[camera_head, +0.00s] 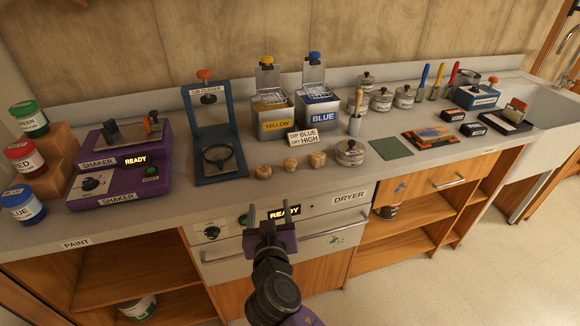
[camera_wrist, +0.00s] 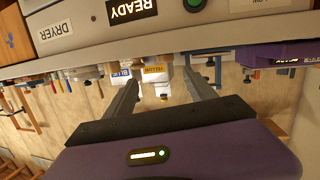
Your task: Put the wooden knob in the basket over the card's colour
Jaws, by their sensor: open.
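Three small wooden knobs stand on the counter: a left one (camera_head: 263,171), a middle one (camera_head: 290,164) and a right one (camera_head: 317,159). The card (camera_head: 303,137) behind them reads "DIP BLUE DRY HIGH". Behind the card are a tank labelled YELLOW (camera_head: 272,130) and a tank labelled BLUE (camera_head: 320,117), each with a wire basket in its top and a raised back plate. My gripper (camera_head: 269,211) is open and empty in front of the dryer panel, nearer than the knobs. In the wrist view my gripper (camera_wrist: 162,80) has its fingers apart with nothing between them.
The dryer front (camera_head: 320,222) with its READY display lies behind my gripper. A blue lid closer frame (camera_head: 215,130) and a purple shaker (camera_head: 120,165) stand left. A brush cup (camera_head: 355,122) and a lidded tin (camera_head: 350,152) stand right of the knobs. A green mat (camera_head: 390,149) lies farther right.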

